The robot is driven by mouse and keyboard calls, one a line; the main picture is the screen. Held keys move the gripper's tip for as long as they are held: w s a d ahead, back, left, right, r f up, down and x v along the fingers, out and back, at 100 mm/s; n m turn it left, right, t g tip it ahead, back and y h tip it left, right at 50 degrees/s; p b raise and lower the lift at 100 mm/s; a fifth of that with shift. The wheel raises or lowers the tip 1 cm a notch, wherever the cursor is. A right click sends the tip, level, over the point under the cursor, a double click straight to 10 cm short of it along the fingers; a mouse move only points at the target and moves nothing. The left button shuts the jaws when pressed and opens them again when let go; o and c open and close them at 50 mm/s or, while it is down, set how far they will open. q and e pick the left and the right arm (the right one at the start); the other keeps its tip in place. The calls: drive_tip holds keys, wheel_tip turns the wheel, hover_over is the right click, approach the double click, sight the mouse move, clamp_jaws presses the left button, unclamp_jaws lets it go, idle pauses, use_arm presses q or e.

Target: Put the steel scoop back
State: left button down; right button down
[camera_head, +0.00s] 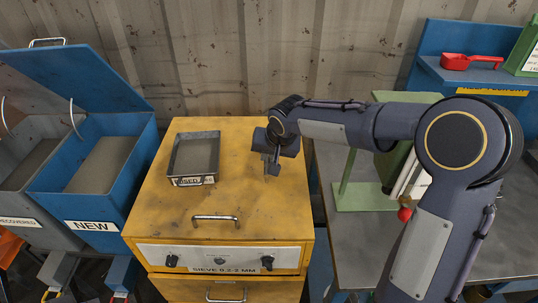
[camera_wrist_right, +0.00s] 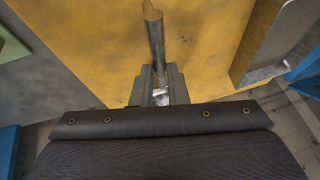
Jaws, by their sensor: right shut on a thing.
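My right gripper (camera_head: 271,166) hangs over the right part of the yellow cabinet top (camera_head: 240,190), fingers pointing down. In the right wrist view, its fingers (camera_wrist_right: 161,92) are shut on a slim grey metal piece, which looks like the steel scoop (camera_wrist_right: 154,40). The piece reaches out past the fingertips over the yellow surface. In the head view it is too small and too hidden by the gripper to make out. I cannot tell whether it touches the cabinet top. My left gripper is not in view.
A grey tray labelled USED (camera_head: 172,160) sits left on the cabinet. Further left are a blue NEW bin (camera_head: 136,165) and a grey RECOVERED bin (camera_head: 15,205), lids raised. Right stand a green frame (camera_head: 365,196) and a blue shelf (camera_head: 432,66) with a red scoop (camera_head: 468,62).

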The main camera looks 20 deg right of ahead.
drive_tip(key=shift+f, duration=0.25)
drive_tip(key=c, duration=1.9)
unclamp_jaws()
drive_tip(key=shift+f, duration=0.1)
drive_tip(key=o, duration=0.5)
drive_tip(key=shift+c, duration=0.2)
drive_tip(key=shift+r, duration=0.3)
drive_tip(key=v, duration=1.2)
drive_tip(key=s+d+f+n+y, duration=0.1)
drive_tip(key=s+d+f, duration=0.15)
drive_tip(key=s, duration=0.55)
drive_tip(key=s+d+f, duration=0.1)
drive_tip(key=s+d, duration=0.2)
drive_tip(key=s, duration=0.5)
drive_tip(key=s+a+f+y, duration=0.1)
drive_tip(key=s+f, duration=0.2)
drive_tip(key=s, duration=0.2)
drive_tip(key=s+a+f+n, duration=0.1)
drive_tip(key=s+f, duration=0.1)
drive_tip(key=s, duration=0.3)
drive_tip(key=shift+s+a+f+y, duration=0.2)
drive_tip(key=shift+a+f+y, duration=0.05)
drive_tip(key=shift+f+y, duration=0.15)
